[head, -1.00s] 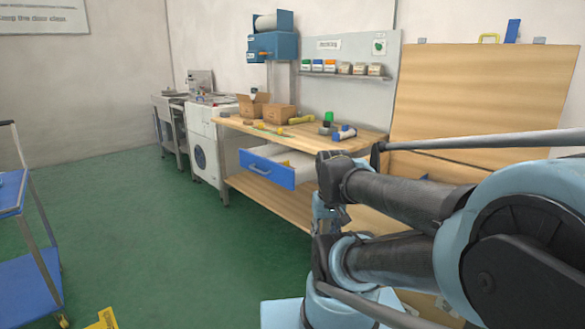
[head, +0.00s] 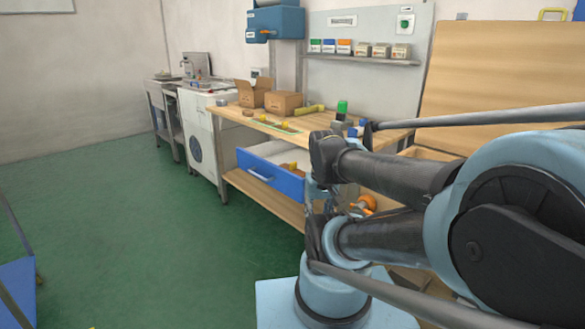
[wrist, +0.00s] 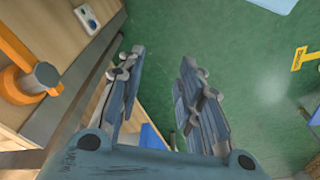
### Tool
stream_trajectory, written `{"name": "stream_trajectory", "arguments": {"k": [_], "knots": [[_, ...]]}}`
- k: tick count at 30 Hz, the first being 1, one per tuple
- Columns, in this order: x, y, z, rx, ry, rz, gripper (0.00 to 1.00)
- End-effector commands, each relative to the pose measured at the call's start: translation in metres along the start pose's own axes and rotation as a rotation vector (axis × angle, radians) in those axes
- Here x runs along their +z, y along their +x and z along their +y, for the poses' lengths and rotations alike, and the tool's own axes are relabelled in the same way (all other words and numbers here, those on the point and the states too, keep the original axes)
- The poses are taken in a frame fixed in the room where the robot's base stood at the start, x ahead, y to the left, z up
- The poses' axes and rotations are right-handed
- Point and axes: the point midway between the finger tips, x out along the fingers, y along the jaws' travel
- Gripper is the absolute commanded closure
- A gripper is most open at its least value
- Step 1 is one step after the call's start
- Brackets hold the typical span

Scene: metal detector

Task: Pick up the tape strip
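I cannot make out the tape strip for certain. A thin green and yellow strip-like thing (head: 278,127) lies on the workbench top in the head view, too small to identify. A yellow piece with dark lettering (wrist: 300,60) lies on the green floor at the right of the wrist view. My gripper (wrist: 162,56) is open and empty, its two fingers apart over the green floor. It touches neither of these. In the head view my arm covers part of the bench's right side.
The wooden workbench (head: 235,111) has an open blue-fronted drawer (head: 268,176) jutting out. Cardboard boxes (head: 284,103) stand on it. In the wrist view, an orange part (wrist: 14,55) and wooden surface lie close at left. A blue cart (head: 18,290) stands at left; the green floor (head: 110,220) between is clear.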

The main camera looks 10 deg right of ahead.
Motion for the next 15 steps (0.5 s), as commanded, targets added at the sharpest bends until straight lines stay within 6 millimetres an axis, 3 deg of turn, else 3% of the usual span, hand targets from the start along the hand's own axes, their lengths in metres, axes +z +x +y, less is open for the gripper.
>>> {"name": "stream_trajectory", "arguments": {"k": [8, 11, 15], "knots": [[0.000, 0.000, 0.000, 0.000, 0.000, 0.000, 0.67], [0.005, -0.006, 0.000, -0.001, -0.002, 0.010, 0.44], [-0.007, -0.016, -0.001, -0.009, -0.021, 0.015, 0.43]]}}
